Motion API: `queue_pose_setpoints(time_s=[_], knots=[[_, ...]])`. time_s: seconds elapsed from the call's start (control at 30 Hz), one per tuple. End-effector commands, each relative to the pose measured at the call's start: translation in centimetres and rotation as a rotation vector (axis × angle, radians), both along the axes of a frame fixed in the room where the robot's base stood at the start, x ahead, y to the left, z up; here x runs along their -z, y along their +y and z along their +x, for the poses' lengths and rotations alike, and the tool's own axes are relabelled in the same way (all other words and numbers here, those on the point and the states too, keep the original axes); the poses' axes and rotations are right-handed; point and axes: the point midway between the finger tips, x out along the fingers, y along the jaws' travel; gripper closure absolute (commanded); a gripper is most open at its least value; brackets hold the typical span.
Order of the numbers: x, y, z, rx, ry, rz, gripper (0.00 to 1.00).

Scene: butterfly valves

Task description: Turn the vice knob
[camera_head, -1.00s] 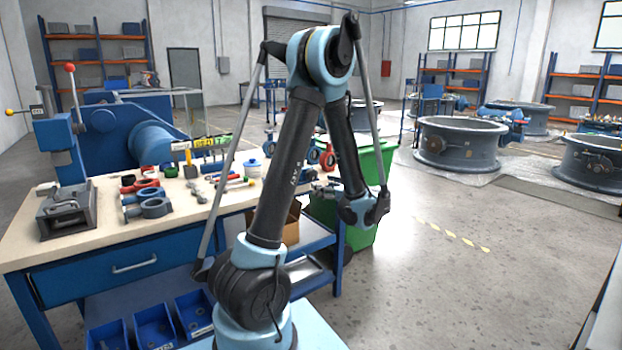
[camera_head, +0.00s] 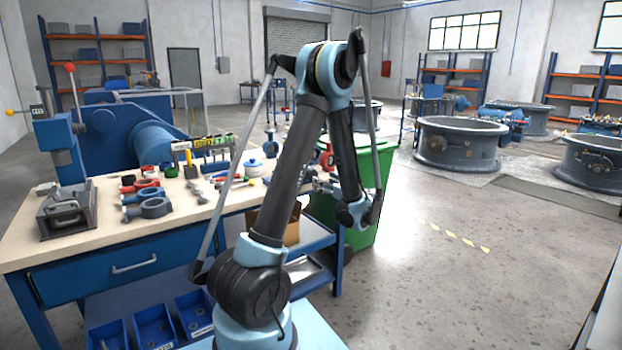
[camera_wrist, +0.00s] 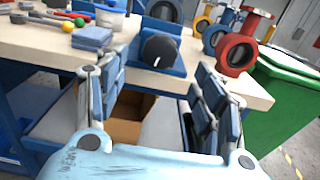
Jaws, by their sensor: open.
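The black knob (camera_wrist: 159,51), with a white mark on its face, sits on the front of a blue vice (camera_wrist: 181,64) at the edge of the bench in the wrist view. My gripper (camera_wrist: 161,68) is open and empty, with one padded finger on each side of the picture. The knob shows between and beyond the fingertips, apparently not touched. In the head view my arm covers the area of the knob, and I cannot make it out there.
The workbench (camera_head: 110,240) holds several tools and pipe fittings. A red flanged fitting (camera_wrist: 238,50) stands right of the vice. A green bin (camera_wrist: 290,95) stands beside the bench, and a cardboard box (camera_wrist: 128,112) sits below. Open floor lies right of the bin.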

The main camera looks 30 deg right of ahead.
Motion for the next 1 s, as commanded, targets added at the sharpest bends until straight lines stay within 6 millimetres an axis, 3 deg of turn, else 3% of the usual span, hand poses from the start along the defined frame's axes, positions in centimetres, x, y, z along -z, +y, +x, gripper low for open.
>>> queue_pose_setpoints(time_s=[0.3,0.5,0.97,1.0], knots=[[0.0,0.5,5.2,-0.003,0.000,0.000,0.38],[0.0,0.6,7.6,-0.002,0.000,0.000,0.38],[0.0,0.7,8.7,0.000,0.000,0.000,0.38],[0.0,0.7,8.7,0.000,0.000,0.000,0.42]])
